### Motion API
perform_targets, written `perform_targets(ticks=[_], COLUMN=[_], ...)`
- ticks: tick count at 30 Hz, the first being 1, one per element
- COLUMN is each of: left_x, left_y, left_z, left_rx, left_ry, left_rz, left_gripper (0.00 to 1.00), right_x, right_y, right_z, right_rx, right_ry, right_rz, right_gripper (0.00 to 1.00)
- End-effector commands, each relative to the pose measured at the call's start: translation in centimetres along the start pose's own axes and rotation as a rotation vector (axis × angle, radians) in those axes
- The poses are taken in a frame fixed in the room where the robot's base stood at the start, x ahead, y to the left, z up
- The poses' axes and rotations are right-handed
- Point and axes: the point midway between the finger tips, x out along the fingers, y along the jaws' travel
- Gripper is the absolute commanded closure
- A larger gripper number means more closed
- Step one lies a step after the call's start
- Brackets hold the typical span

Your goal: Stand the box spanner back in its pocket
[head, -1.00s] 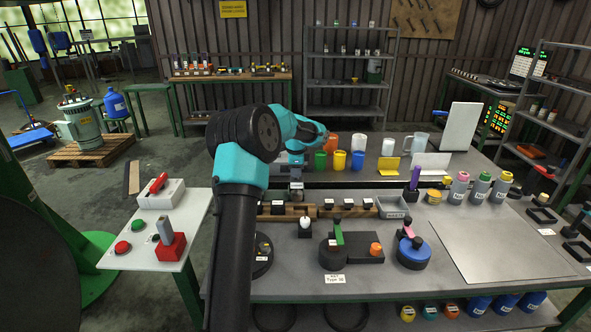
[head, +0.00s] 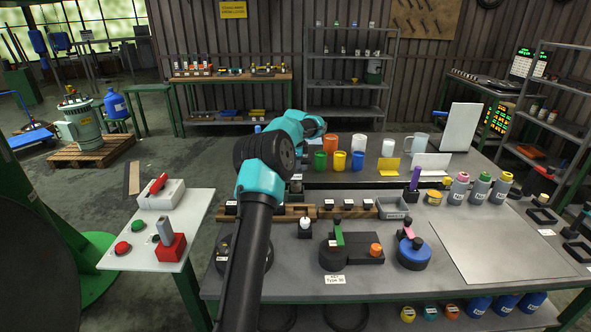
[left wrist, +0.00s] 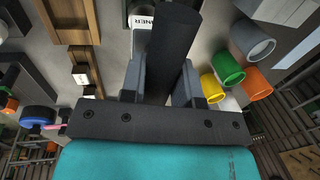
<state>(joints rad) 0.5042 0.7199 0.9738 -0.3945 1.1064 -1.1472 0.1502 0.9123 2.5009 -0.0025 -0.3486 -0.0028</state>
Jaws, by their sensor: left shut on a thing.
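My left arm reaches over the bench in the head view, and its gripper (head: 296,184) is mostly hidden behind my own arm links. In the left wrist view, my left gripper (left wrist: 160,85) is shut on a dark, round bar, the box spanner (left wrist: 172,45). A white label ending in "NNER" (left wrist: 143,22) shows beside the bar's far end. The pocket is not clearly visible, and I cannot tell whether the bar's end is in it. My right gripper is not in view.
A wooden rack with labelled places (head: 348,211) runs along the bench. Behind are green (head: 320,160), yellow (head: 339,161) and blue (head: 357,161) cups. The bare plate (head: 500,250) at right is clear.

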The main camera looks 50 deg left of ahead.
Motion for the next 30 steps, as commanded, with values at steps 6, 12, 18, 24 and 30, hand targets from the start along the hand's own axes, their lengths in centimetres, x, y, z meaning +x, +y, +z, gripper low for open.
perform_targets(ticks=[6, 12, 18, 24, 30], left_x=[0.0, 2.2, 3.4, 3.4, 3.8], left_y=[-0.3, 0.0, 0.2, 0.2, 0.3], left_z=[0.0, 0.1, 0.0, 0.0, 0.0], left_rx=[-0.001, 0.000, 0.000, 0.000, 0.000], left_ry=[0.000, -0.001, -0.001, 0.000, 0.000], left_rz=[-0.002, -0.001, -0.004, -0.004, -0.002], left_gripper=[1.00, 1.00, 1.00, 1.00, 0.69], right_x=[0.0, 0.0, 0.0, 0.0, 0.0], right_y=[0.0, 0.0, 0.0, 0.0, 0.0], right_z=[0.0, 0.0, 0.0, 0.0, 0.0], right_rx=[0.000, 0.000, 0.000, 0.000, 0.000], right_ry=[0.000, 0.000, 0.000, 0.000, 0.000], right_rz=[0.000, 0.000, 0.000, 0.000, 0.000], right_gripper=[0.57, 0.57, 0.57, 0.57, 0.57])
